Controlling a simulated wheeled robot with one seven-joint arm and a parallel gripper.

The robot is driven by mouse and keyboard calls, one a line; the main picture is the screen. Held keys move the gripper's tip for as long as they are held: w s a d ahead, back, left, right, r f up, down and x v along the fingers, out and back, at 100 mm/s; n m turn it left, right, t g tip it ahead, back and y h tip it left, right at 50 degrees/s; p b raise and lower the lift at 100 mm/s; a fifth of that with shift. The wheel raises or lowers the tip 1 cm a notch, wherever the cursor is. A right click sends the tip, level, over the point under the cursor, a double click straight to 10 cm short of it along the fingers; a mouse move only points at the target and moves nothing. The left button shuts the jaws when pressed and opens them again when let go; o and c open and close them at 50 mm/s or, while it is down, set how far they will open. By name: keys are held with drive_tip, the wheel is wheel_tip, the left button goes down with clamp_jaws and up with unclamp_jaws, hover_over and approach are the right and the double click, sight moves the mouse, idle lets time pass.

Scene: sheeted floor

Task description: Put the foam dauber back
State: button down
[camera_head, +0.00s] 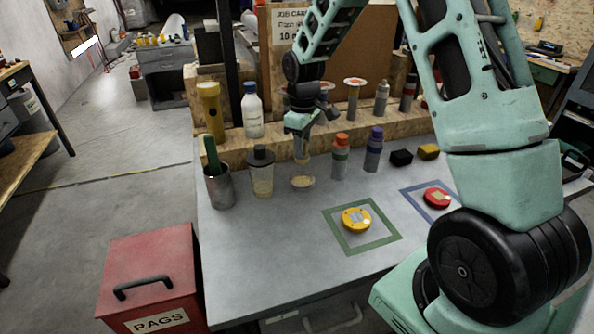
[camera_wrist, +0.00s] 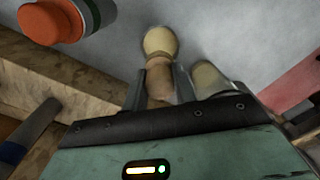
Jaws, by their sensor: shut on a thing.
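The foam dauber (camera_head: 302,181) is upright below my gripper (camera_head: 302,140) in the head view, its pale, wide end low over the bench. In the wrist view my gripper (camera_wrist: 159,88) is shut on its brown handle. The round tan end (camera_wrist: 160,42) of the dauber points away from the wrist. I cannot tell if this end touches the bench. A clear jar (camera_head: 262,180) with a dark lid and tan contents stands just left of the dauber. Part of a pale round thing (camera_wrist: 209,80), perhaps this jar, shows beside the right finger.
An orange-capped bottle (camera_head: 340,158) and purple-capped bottle (camera_head: 373,152) stand right of the dauber. A metal cup (camera_head: 219,188) stands left. A wooden shelf (camera_head: 283,143) with bottles runs behind. A yellow puck (camera_head: 356,219) lies in a green square. The front left of the bench is clear.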

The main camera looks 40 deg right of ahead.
drive_tip(key=shift+f+p, duration=0.45)
drive_tip(key=shift+f, duration=3.4)
drive_tip(key=c, duration=1.1)
unclamp_jaws()
drive_tip(key=shift+f, duration=0.1)
